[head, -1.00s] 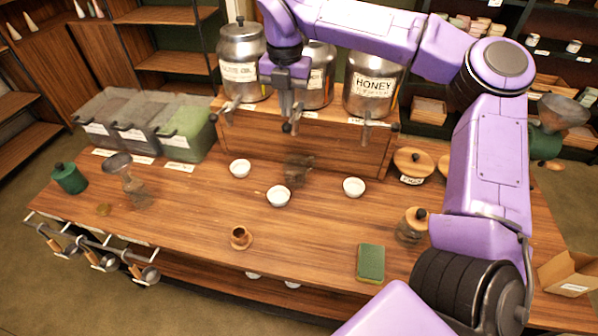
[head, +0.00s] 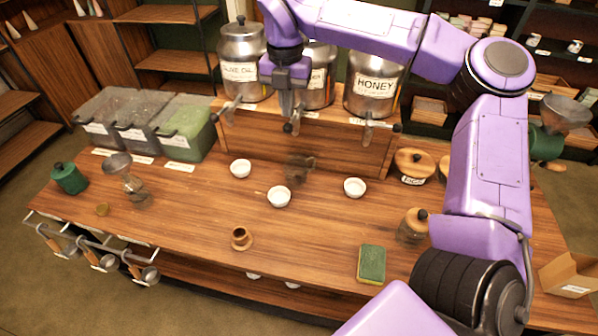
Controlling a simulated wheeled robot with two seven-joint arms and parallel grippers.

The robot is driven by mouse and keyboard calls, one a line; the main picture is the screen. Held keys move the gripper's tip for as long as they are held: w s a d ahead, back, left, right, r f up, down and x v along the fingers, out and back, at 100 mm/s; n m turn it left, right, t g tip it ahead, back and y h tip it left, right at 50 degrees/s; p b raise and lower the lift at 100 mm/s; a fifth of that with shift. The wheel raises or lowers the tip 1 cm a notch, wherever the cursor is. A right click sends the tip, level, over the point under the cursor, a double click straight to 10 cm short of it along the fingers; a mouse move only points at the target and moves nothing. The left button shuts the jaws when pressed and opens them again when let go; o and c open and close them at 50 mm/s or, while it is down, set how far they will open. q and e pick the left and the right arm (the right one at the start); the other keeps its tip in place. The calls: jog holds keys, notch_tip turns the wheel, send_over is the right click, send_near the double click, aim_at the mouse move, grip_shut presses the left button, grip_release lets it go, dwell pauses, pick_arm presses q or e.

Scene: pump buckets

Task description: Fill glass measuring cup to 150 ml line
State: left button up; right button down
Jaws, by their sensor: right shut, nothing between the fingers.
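A dark, see-through glass cup (head: 298,168) stands on the table below the middle dispenser; I take it for the measuring cup. Its lines and fill level are too small to read. The middle metal dispenser (head: 318,88) is partly hidden by my right arm, and its label shows only in part. Its tap (head: 291,127) sticks out just under my right gripper (head: 288,113). The right gripper is shut, points down and holds nothing; whether it touches the tap I cannot tell. My left gripper is not in view.
An olive oil dispenser (head: 240,60) and a honey dispenser (head: 370,85) flank the middle one on the wooden stand (head: 345,150). White bowls (head: 279,197), a sponge (head: 371,264) and several jars stand on the table.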

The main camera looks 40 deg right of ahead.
jog(key=shift+f, duration=0.1)
dwell(0.4)
jog(key=shift+w+f+b, duration=0.1)
jog(key=shift+f+b, duration=0.2)
jog(key=shift+b, duration=0.1)
jog(key=shift+f+b, duration=0.35)
jog(key=shift+f, duration=0.05)
jog(key=shift+f, duration=0.1)
